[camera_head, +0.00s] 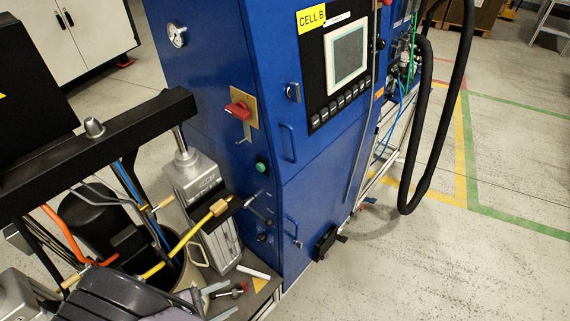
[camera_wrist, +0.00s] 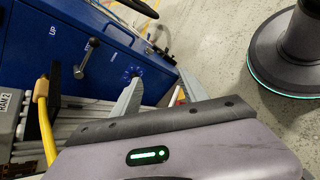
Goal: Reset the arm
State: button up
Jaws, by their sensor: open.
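My gripper (camera_wrist: 160,76) is open, with its two pale fingers spread apart in the wrist view. In the head view my gripper (camera_head: 232,297) is low in the picture, above the bench beside the drum pump. Nothing is seen held between the fingers. A small red and dark item (camera_head: 236,290) lies near the fingertips; I cannot tell if they touch it. My dark arm housing hides part of the bench at lower left.
A blue cabinet (camera_head: 215,55) labelled CELL B, with a red switch (camera_head: 238,110) and levers, stands just beyond. A grey pump unit (camera_head: 190,175) and yellow hose (camera_head: 185,243) are close by. A black hose loop (camera_head: 408,180) hangs right. Open floor (camera_head: 470,270) lies at right.

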jog(key=w+d+r+m+g+y, duration=0.1)
jog(key=w+d+r+m+g, duration=0.2)
jog(key=d+r+m, duration=0.45)
jog(key=w+d+r+m+g+y, duration=0.25)
jog(key=d+r+g, duration=0.2)
jog(key=r, duration=0.65)
jog(key=s+d+r+m+t+y, duration=0.2)
jog(key=s+d+r+m+y, duration=0.1)
jog(key=d+r+m, duration=0.4)
jog(key=s+d+r+m+t+y, duration=0.3)
jog(key=s+d+r+m, duration=0.2)
jog(key=d+r+m, duration=0.2)
jog(key=shift+s+r+t, duration=0.25)
jog(key=shift+r+t, duration=0.1)
jog(key=shift+r, duration=0.45)
jog(key=shift+a, duration=0.1)
